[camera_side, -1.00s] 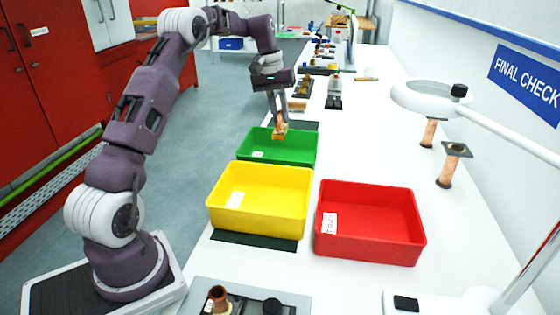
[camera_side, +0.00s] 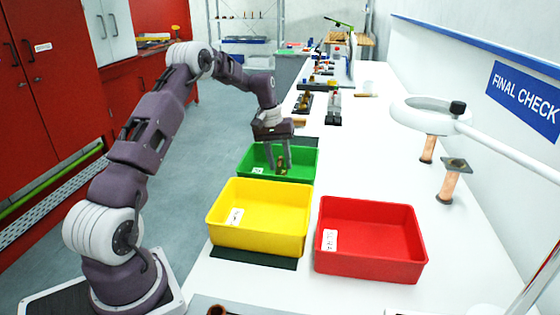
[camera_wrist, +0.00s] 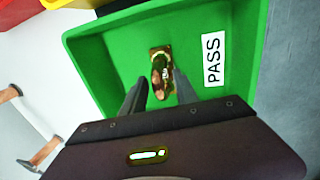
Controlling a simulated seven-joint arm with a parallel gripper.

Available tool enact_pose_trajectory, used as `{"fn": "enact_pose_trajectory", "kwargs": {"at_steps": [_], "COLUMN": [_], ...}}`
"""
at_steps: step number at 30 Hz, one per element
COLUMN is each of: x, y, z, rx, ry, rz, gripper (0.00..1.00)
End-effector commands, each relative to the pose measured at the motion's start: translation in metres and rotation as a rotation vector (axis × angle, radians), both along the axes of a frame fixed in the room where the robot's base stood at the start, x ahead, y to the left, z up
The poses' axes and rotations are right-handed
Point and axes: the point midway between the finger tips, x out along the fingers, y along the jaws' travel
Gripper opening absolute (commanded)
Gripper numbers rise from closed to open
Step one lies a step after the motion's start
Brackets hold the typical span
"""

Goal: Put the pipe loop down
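The pipe loop (camera_wrist: 161,73), a small piece with copper and dark greenish parts, is inside the green bin (camera_wrist: 97,75) marked PASS. In the wrist view it appears to lie on the bin's floor. My gripper (camera_wrist: 160,88) is above it, with its two fingers spread on either side and a gap between each finger and the loop. In the side view my gripper (camera_side: 281,170) reaches down into the green bin (camera_side: 309,163), and the loop (camera_side: 281,161) shows small between the fingers. Its lower part is hard to make out there.
A yellow bin (camera_side: 262,240) stands just in front of the green one, with a red bin (camera_side: 370,267) to its right. A ring lamp (camera_side: 432,127) and copper pipe pieces (camera_side: 450,186) are on the right.

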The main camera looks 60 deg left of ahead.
Motion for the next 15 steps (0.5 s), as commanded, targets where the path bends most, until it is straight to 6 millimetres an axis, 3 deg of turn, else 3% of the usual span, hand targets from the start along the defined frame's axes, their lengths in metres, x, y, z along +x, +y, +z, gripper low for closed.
{"fn": "enact_pose_trajectory", "kwargs": {"at_steps": [10, 15], "x": [0.0, -0.004], "y": [0.001, 0.006], "z": [0.006, 0.045], "rx": [0.002, 0.004], "ry": [-0.002, -0.006], "rz": [-0.001, 0.001], "gripper": [0.37, 0.37]}}
